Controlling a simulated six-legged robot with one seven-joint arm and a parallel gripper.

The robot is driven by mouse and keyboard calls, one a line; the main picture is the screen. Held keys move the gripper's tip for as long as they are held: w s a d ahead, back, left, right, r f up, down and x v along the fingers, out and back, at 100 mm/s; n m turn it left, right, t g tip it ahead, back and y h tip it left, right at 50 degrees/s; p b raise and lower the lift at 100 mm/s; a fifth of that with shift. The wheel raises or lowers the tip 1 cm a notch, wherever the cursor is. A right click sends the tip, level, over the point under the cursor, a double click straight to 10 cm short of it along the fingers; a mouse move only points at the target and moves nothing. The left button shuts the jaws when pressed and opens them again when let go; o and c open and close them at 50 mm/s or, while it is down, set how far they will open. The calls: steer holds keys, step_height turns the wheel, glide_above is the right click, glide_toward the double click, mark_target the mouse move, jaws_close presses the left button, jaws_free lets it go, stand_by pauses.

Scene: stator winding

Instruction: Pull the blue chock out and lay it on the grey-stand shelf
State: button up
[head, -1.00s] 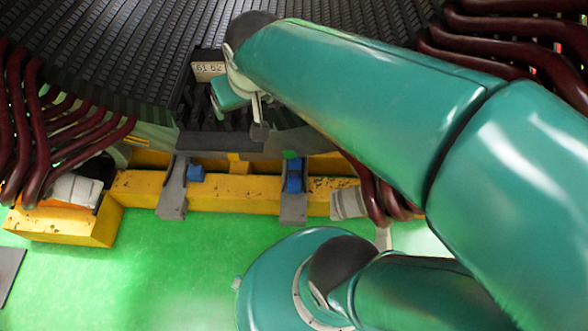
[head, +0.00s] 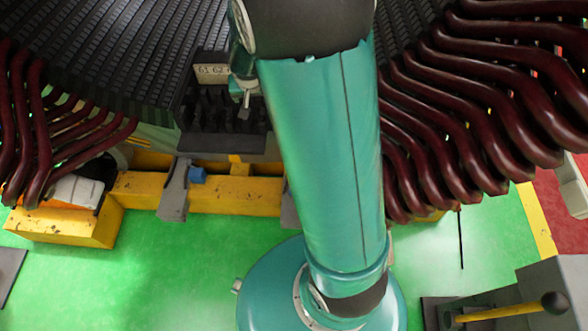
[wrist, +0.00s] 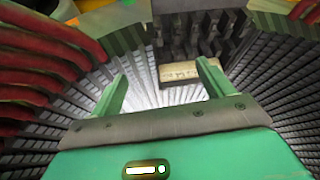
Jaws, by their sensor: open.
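A small blue block (head: 197,174), which may be the chock, sits beside a grey bracket (head: 174,190) on the yellow beam in the head view. Another grey bracket (head: 289,207) is mostly hidden behind my arm, and no blue piece shows on it. My gripper (head: 243,100) is in front of the dark stator bore, near the 61 62 plate. In the wrist view my gripper (wrist: 160,87) has its two green fingers wide apart with nothing between them. No blue piece shows in the wrist view. A grey stand (head: 555,285) is cut off at the lower right; its shelf cannot be made out for certain.
Dark red coil ends (head: 470,110) crowd the right side, and more coils (head: 65,125) hang at the left. The number plate (head: 212,70) also shows in the wrist view (wrist: 178,71). A yellow-shafted lever (head: 500,312) sticks out by the grey stand.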

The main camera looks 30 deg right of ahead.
steer(key=w+d+f+m, duration=0.1)
steer(key=w+d+f, duration=0.1)
steer(key=f, duration=0.4)
steer(key=w+d+f, duration=0.1)
steer(key=d+f, duration=0.1)
steer(key=f, duration=0.5)
steer(key=s+d+f, duration=0.2)
steer(key=f, duration=0.8)
steer(key=s+d+f, duration=0.2)
steer(key=s+f, duration=0.1)
steer(key=f, duration=0.8)
steer(key=s+d+f+g, duration=0.1)
steer(key=s+d+f, duration=0.1)
steer(key=f, duration=0.9)
steer(key=shift+s+d+m, duration=0.3)
steer(key=shift+d, duration=0.1)
steer(key=x, duration=1.3)
steer(key=shift+w+d+f, duration=0.15)
steer(key=shift+d+f, duration=0.1)
steer(key=shift+d, duration=0.1)
steer(key=c, duration=1.5)
